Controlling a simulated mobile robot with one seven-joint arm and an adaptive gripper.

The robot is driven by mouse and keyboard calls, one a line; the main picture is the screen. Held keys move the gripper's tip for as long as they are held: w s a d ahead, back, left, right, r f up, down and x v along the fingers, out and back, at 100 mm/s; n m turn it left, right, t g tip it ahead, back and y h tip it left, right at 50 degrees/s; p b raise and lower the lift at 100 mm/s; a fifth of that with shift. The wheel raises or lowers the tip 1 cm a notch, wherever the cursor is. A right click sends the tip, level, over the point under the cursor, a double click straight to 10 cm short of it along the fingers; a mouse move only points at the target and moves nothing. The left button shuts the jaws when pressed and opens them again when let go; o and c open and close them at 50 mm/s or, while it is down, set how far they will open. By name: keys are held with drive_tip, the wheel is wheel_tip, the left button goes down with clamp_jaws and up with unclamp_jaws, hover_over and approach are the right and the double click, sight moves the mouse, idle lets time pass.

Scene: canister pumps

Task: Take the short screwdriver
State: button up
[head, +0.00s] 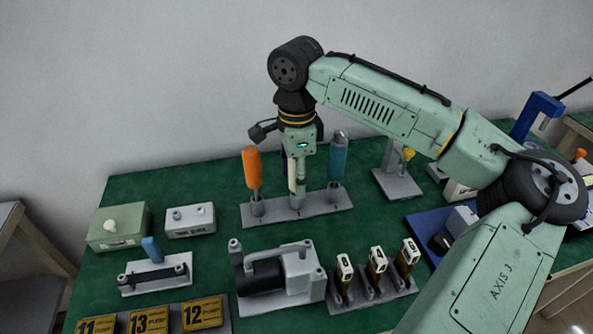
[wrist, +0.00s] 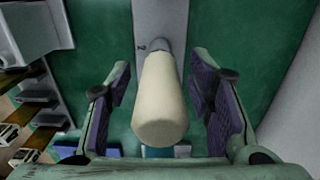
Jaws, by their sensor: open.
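A tool rack (head: 325,207), a grey bar, holds three upright tools. The middle one has a cream handle (wrist: 162,100); its handle looks lower than its neighbours', which fits the short screwdriver. An orange-handled tool (head: 252,168) stands to its left and a teal-handled one (head: 337,158) to its right. My gripper (head: 297,190) points down over the middle slot. In the wrist view the cream handle stands between the two open fingers, with a gap on each side. In the head view my gripper mostly hides this handle.
The orange and teal handles stand close on either side of my gripper. In front are a grey pump (head: 283,275) and several upright yellow-and-white pieces (head: 376,262). A green box (head: 118,226) and a white box (head: 190,220) stand left. Green table shows between them.

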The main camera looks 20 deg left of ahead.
clamp_jaws()
idle(0.5)
drive_tip(key=shift+r, duration=0.1)
